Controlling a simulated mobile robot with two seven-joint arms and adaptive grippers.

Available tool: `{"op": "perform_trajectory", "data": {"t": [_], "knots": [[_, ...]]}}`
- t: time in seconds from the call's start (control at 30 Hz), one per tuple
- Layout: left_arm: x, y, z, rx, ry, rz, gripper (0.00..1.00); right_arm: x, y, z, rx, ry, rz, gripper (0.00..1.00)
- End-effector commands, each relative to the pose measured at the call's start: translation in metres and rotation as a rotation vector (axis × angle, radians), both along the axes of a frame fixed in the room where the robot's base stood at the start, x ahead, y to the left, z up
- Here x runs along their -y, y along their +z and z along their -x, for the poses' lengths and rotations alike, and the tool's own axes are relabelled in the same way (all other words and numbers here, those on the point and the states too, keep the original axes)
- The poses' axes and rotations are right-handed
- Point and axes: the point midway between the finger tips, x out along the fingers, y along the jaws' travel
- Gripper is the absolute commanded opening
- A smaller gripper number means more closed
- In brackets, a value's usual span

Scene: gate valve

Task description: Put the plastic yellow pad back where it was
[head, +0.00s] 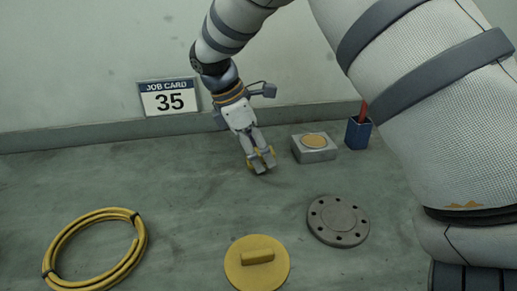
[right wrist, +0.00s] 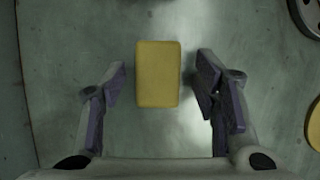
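The yellow pad (right wrist: 158,73) is a plain rectangular block in the right wrist view, between the two fingers of my right gripper (right wrist: 163,85). The fingers are open, with a clear gap on each side of the pad. In the head view my right gripper (head: 262,160) points down at the bench, left of the grey block. Small yellow patches show at its fingertips there, and the fingers hide most of the pad. I cannot tell the exact height of the fingertips above the bench. My left gripper is not in view.
A grey block (head: 326,156) with a round tan top and a blue holder (head: 357,133) stand right of the gripper. A bolted flange (head: 338,221), a yellow handled disc (head: 257,277) and a yellow hose coil (head: 70,238) lie nearer. A job card (head: 169,97) stands against the wall.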

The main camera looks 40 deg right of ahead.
Motion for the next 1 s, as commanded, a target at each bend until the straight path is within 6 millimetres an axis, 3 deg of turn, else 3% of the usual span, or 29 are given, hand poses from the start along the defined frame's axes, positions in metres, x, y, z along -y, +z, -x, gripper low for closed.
{"op": "perform_trajectory", "data": {"t": [0.27, 0.7, 1.0], "knots": [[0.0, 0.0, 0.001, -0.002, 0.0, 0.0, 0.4, -0.001, 0.005, -0.001, 0.002, 0.001, 0.001, 0.56], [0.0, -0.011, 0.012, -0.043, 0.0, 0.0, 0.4, -0.036, 0.098, -0.021, -0.003, 0.001, 0.001, 0.56], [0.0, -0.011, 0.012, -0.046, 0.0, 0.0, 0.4, -0.041, 0.114, -0.022, -0.002, -0.001, -0.001, 0.56]]}}
